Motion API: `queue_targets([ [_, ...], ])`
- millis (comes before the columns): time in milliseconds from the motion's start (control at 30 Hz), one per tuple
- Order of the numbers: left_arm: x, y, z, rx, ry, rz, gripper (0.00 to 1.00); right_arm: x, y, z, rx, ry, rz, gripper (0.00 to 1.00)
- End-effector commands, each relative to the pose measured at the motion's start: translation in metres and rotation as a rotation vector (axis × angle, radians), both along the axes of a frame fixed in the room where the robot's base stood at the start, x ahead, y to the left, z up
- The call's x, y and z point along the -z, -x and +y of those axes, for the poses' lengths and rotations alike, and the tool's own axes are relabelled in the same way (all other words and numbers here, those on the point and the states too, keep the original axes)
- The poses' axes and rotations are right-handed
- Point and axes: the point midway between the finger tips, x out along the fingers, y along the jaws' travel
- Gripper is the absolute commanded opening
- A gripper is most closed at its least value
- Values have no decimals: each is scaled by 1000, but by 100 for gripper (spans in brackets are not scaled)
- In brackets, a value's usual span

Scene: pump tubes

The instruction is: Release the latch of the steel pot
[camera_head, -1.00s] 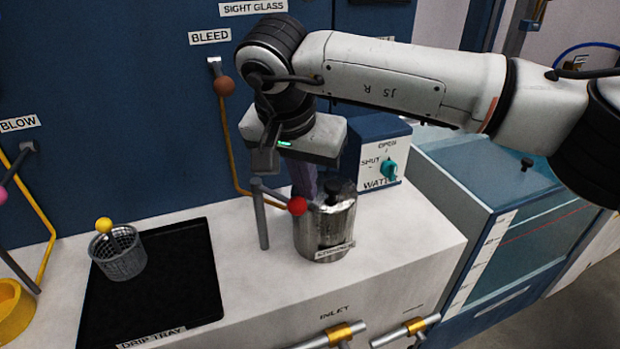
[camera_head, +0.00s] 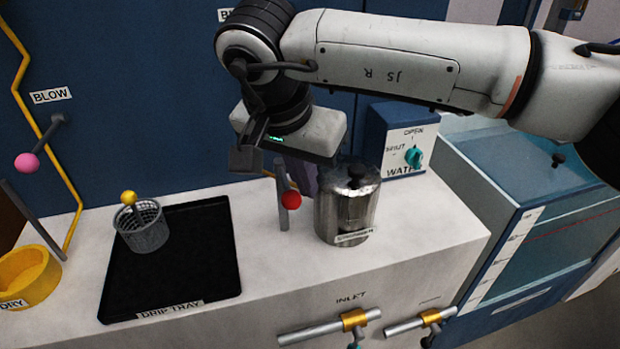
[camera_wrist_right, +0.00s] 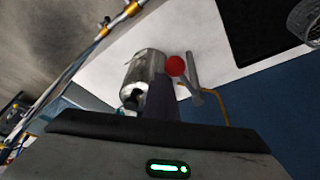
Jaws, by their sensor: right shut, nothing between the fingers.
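The steel pot (camera_head: 345,212) stands upright on the white counter, with a dark knob on its lid; it also shows in the wrist view (camera_wrist_right: 143,68). Just left of it is a grey post with a swinging bar that ends in a red ball (camera_head: 290,200), the latch. The bar points toward the front, and the ball is apart from the pot's wall. The ball also shows in the wrist view (camera_wrist_right: 175,66). My right gripper (camera_head: 307,188) points down between the ball and pot, its purple fingers shut and empty. Whether they touch the bar cannot be told. My left gripper is out of view.
A black drip tray (camera_head: 215,284) holds a mesh basket (camera_head: 145,232) on the left. A yellow bowl (camera_head: 30,280) is at far left. The water box (camera_head: 395,140) with a teal knob stands behind the pot. Pipes with valves (camera_head: 354,320) stick out in front.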

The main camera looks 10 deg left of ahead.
Motion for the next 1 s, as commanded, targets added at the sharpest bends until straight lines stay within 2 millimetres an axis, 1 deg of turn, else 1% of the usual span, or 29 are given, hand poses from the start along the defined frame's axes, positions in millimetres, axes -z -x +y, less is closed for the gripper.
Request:
queue_targets([
  [33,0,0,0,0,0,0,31,1,6,7,-15,-9,10,0],
  [333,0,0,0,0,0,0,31,1,9,10,-22,-15,12,0],
  [567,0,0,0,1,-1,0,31,1,9,9,-23,-16,13,0],
  [667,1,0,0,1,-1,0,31,0,6,2,-23,-15,11,0],
  [733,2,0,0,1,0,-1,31,-2,4,-6,-23,-14,9,0],
  [867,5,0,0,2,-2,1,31,-7,-4,-33,-16,-8,4,0],
  [1000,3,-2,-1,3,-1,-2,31,-41,-1,-18,-19,-7,-2,0],
])
